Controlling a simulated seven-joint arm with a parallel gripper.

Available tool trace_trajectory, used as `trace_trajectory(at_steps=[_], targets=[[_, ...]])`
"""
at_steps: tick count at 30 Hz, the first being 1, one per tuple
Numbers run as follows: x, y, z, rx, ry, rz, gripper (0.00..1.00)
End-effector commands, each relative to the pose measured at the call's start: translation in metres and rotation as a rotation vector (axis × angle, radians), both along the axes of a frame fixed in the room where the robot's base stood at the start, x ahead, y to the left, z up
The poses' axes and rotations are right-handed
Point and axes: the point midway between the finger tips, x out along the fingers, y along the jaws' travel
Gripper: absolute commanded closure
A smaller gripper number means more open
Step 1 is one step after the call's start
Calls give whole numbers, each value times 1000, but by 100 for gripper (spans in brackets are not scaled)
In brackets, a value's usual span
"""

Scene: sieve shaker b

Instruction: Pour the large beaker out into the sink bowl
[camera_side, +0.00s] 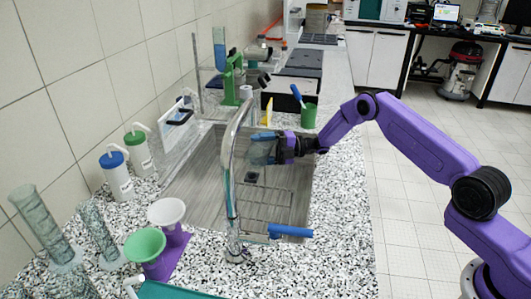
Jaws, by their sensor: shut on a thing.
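The large beaker (261,152) is a clear, bluish vessel above the sink, partly hidden behind the tap. My gripper (279,148) is shut on it from the right side. The beaker looks tilted, but its exact angle and its contents are too small to make out. The sink bowl (195,175) is a grey steel basin set in the speckled counter, with a wire rack at its near end. The beaker is over the far part of the bowl.
Wash bottles (117,175) and glass cylinders (45,228) stand on the left. A green cup (308,117) stands behind the gripper. The right counter strip is clear.

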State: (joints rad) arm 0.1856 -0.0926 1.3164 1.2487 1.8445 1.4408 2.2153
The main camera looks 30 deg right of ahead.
Motion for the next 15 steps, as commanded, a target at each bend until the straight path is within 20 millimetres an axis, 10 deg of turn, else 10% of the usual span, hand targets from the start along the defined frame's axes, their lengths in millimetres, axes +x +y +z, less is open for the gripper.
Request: trace_trajectory(at_steps=[15], targets=[[-12,11,-18,-241,-244,1,71]])
